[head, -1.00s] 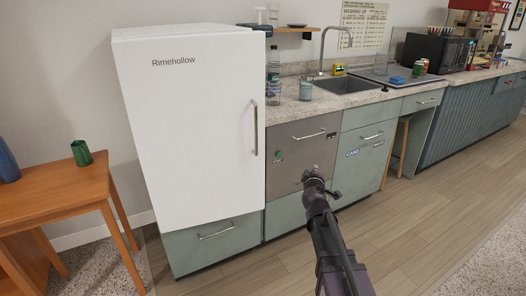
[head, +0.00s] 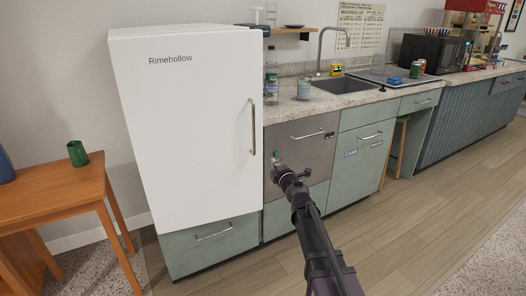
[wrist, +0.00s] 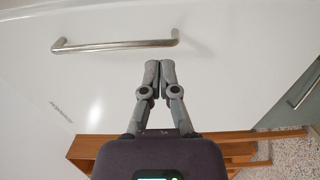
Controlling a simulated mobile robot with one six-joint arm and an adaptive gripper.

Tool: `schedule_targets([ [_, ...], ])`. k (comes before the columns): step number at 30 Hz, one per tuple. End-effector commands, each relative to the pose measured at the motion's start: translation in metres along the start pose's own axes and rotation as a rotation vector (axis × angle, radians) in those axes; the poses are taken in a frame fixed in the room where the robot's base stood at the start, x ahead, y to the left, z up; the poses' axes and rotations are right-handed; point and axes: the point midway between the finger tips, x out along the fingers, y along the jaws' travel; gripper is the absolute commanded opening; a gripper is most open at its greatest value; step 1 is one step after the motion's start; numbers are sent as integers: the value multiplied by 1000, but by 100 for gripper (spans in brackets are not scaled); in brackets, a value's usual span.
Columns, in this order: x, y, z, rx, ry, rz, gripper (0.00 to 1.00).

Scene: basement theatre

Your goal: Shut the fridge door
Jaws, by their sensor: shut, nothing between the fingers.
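The fridge (head: 185,130) is white, with "Rimehollow" on its door and a long vertical metal handle (head: 252,127) near the door's right edge. In the head view the door looks flush or nearly flush with the front; I cannot tell if a small gap is left. My gripper (head: 279,168) is right of the door's lower right edge, in front of the grey dishwasher front. In the wrist view the closed fingertips (wrist: 160,64) are over the white door (wrist: 225,50), beside the handle (wrist: 115,45) and off it. Contact with the door cannot be told.
A green drawer (head: 212,242) sits under the fridge. An orange wooden table (head: 50,190) with a green mug (head: 78,153) stands at left. The counter (head: 300,108) with a sink (head: 342,85) runs right. The wooden floor (head: 400,225) in front is clear.

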Motion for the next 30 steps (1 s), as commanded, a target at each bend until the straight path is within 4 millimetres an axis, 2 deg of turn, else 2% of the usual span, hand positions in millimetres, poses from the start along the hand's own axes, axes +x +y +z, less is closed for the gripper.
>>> schedule_targets([
  [5, 8, 0, 1, 1, -1, 0, 0],
  [11, 28, 0, 1, 1, -1, 0, 0],
  [30, 121, 0, 2, 1, -2, 0, 0],
])
